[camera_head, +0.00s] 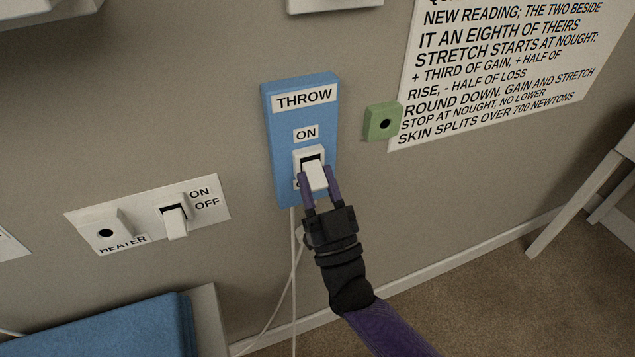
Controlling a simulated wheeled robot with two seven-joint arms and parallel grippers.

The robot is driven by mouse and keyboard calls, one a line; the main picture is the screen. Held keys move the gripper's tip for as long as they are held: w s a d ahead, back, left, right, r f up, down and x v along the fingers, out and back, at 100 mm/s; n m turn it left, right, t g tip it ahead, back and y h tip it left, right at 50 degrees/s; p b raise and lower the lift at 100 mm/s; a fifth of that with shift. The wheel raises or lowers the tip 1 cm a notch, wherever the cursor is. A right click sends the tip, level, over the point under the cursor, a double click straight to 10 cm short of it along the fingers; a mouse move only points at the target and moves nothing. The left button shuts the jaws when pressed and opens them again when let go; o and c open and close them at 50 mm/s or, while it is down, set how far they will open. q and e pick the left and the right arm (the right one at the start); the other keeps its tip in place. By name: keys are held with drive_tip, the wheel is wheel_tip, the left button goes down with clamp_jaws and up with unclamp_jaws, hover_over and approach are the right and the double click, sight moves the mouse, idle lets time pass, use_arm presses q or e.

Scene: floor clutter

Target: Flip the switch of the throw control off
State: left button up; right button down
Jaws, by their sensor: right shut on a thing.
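The throw control (275,140) is a blue panel on the wall, with a THROW label at its top and an ON label below it. Its white switch lever (313,174) sticks out of a white frame in the panel's lower half and tilts downward. My right gripper (319,182) reaches up from below and is shut on the lever, one purple finger on each side. The fingers and lever hide most of the label under the switch. My left gripper is not in view.
A white HEATER panel (85,226) with its own switch (174,221) is at lower left. A green block (383,121) and a printed notice (500,70) are to the right. White cords (293,265) hang below the blue panel. A white-legged table (580,205) stands at far right.

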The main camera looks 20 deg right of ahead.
drive_tip(key=shift+c, duration=2.1)
unclamp_jaws()
drive_tip(key=shift+o, duration=0.4)
use_arm(q)
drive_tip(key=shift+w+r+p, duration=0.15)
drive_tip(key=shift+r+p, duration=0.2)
drive_tip(key=shift+p, duration=0.05)
use_arm(e)
drive_tip(key=v, duration=1)
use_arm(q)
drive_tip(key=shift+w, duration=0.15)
